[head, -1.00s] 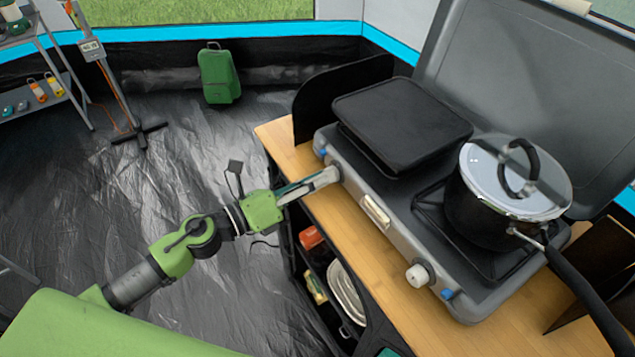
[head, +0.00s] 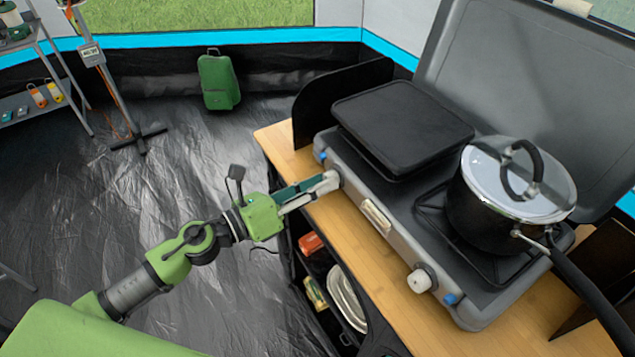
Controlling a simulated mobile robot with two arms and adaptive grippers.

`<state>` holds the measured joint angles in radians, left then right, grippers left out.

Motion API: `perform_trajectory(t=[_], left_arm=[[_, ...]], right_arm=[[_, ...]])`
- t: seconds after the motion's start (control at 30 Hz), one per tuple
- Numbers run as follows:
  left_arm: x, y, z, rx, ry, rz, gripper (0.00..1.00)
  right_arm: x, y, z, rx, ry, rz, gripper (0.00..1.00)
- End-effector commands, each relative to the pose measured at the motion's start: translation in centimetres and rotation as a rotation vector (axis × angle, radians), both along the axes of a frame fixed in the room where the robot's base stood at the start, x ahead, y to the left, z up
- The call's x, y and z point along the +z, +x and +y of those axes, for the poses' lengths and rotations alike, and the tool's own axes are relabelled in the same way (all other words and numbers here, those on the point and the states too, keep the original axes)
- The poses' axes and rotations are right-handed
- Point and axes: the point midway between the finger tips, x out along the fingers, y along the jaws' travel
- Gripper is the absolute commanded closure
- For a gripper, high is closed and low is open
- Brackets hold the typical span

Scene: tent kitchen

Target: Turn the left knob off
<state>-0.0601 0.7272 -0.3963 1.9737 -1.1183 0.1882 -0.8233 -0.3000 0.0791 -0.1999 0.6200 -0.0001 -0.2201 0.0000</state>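The grey camping stove (head: 400,235) stands on the wooden counter with its lid raised. Its left knob is hidden behind the fingers of my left gripper (head: 332,180), which reach the stove's front at the left end. I cannot tell from this view whether the fingers are closed around the knob or only touching it. The right knob (head: 421,279) is white and shows clear on the front at the right. My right gripper is not in view.
A black griddle (head: 402,122) covers the left burner. A lidded black pot (head: 505,195) stands on the right burner, its handle sticking out over the front right. The wooden counter (head: 370,270) has a free strip before the stove. Shelves below hold several items.

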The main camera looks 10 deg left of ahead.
Motion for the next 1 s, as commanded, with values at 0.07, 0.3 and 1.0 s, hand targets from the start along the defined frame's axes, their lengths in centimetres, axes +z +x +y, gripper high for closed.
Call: perform_trajectory(t=[0.07,0.3,1.0], left_arm=[[0.0,0.0,0.0,0.0,-0.001,0.001,0.61],[0.1,0.1,0.0,0.001,-0.002,-0.001,0.61],[0.1,-5.6,5.1,0.003,-0.002,0.004,0.61]], right_arm=[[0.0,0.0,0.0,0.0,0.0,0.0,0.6],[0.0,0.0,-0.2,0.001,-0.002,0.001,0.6],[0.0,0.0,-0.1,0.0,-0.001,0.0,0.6]])
